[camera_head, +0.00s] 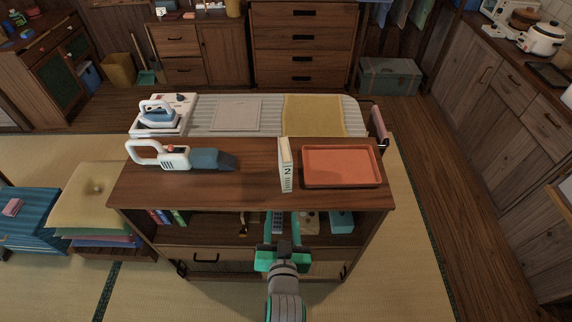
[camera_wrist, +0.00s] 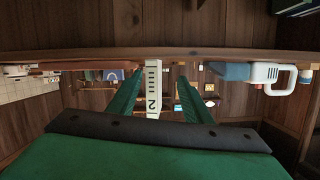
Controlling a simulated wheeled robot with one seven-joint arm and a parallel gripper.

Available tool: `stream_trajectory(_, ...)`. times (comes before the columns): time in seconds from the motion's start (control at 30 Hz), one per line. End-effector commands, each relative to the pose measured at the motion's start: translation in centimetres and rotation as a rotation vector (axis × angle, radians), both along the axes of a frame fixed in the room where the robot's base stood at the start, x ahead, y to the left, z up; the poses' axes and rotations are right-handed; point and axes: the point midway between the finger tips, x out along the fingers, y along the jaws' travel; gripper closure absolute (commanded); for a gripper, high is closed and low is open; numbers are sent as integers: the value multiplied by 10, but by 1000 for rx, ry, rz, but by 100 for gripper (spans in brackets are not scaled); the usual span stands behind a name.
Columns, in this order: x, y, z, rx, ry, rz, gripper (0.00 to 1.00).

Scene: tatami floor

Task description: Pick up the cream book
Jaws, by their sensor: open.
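The cream book (camera_head: 286,165) stands upright on the wooden cabinet top (camera_head: 250,180), its narrow spine, marked "2", facing me at the front edge. In the wrist view, which appears upside down, the book (camera_wrist: 153,88) shows between my two green fingers, beyond their tips. My gripper (camera_head: 283,222) is open and empty, in front of the cabinet and below the level of its top. It does not touch the book. The wrist view also shows my gripper's fingers (camera_wrist: 156,90) spread apart.
An orange tray (camera_head: 342,182) lies close to the book's right. A handheld vacuum (camera_head: 185,157) lies to the left, with bare top between it and the book. Behind is an ironing board (camera_head: 265,118) with an iron (camera_head: 158,114) and a yellow cloth (camera_head: 313,115). Open shelves lie below.

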Motion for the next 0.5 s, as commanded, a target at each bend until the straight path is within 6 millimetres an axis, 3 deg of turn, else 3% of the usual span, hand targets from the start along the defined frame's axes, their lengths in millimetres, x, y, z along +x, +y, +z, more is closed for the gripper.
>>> stream_trajectory(0.03, 16, -1, 14, -5, -9, 9, 55)
stream_trajectory(0.2, 57, -3, 50, -27, -1, 44, 55)
stream_trajectory(0.5, 99, -11, 101, -90, 35, 96, 55)
